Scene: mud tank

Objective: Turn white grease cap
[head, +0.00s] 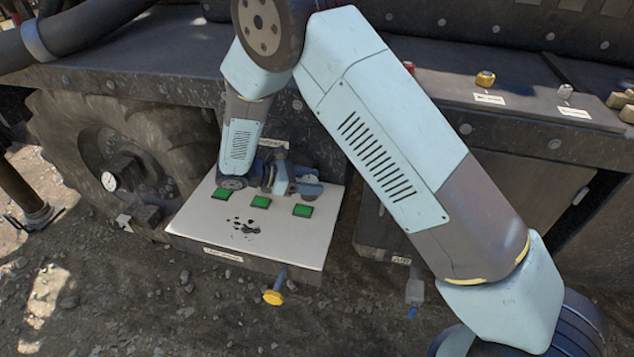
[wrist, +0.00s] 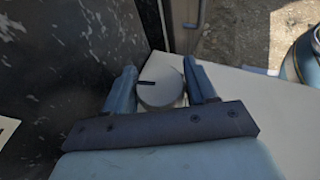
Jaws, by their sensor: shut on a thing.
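A pale grey-white round cap (wrist: 158,90) with a dark line mark on its top sits between my gripper's two fingers in the wrist view. My gripper (wrist: 160,78) is shut on it, one finger on each side. In the head view my gripper (head: 307,186) is low over the back right of a white panel (head: 230,243), and the cap shows only in small part there.
Green squares (head: 260,201) lie on the panel near the gripper. A yellow knob (head: 273,297) sticks out at its front. A large tyre (head: 75,135) stands left. A yellow cap (head: 485,79) and a silver cap (head: 565,92) stand on the dark ledge. Gravel lies in front.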

